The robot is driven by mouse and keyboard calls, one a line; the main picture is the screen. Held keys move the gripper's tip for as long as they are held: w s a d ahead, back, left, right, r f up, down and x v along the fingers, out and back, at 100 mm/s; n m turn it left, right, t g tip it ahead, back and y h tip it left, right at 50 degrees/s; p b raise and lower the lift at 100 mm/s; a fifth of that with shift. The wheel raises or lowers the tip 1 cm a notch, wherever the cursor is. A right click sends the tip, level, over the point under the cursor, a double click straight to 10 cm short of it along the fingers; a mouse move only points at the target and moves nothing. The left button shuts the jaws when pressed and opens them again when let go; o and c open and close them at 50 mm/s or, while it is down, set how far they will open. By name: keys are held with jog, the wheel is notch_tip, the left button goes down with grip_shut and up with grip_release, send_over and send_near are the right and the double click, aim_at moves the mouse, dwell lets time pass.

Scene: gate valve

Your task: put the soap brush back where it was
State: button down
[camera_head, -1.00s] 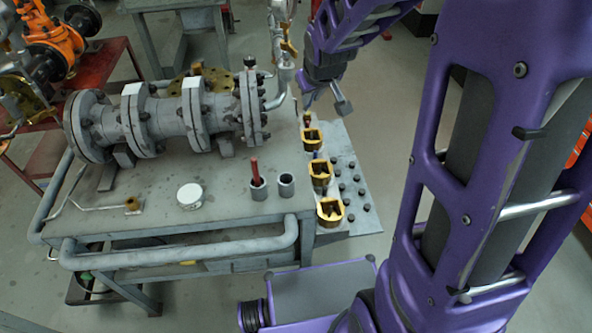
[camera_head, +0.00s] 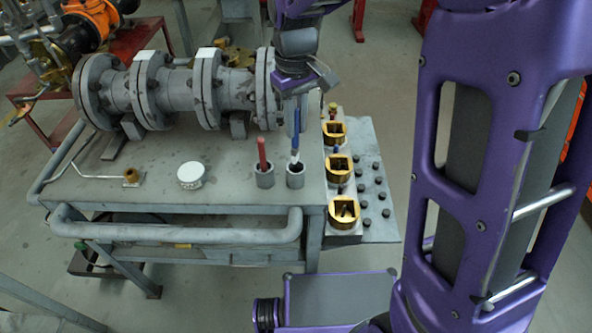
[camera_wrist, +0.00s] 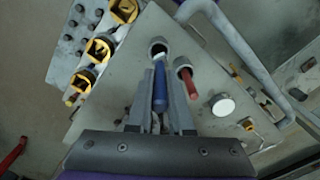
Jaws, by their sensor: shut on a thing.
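The soap brush (camera_head: 295,146) has a blue handle and a whitish lower end. My gripper (camera_head: 296,116) is shut on it and holds it roughly upright, lower end down, over the right grey cup (camera_head: 295,178). The lower end is at the cup's mouth; I cannot tell whether it is inside or just above. In the wrist view, the blue handle (camera_wrist: 160,90) lies between my fingers and its pale end meets the rim of the cup (camera_wrist: 157,46).
A red-handled tool (camera_head: 262,152) stands in the left cup (camera_head: 264,179), close beside. A white round lid (camera_head: 191,175) lies further left on the bench (camera_head: 140,190). Yellow brackets (camera_head: 339,165) line the right edge. The flanged pipe (camera_head: 180,90) fills the back.

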aim_at(296, 108)
notch_tip(296, 108, down, 8)
jog(key=shift+r+b, duration=0.1)
jog(key=shift+b, duration=0.55)
jog(key=c, duration=0.8)
grip_release()
jog(key=shift+f, duration=0.2)
notch_tip(296, 108, up, 11)
jog(key=shift+w+r+p, duration=0.1)
jog(key=shift+p, duration=1)
jog(key=shift+r, duration=0.6)
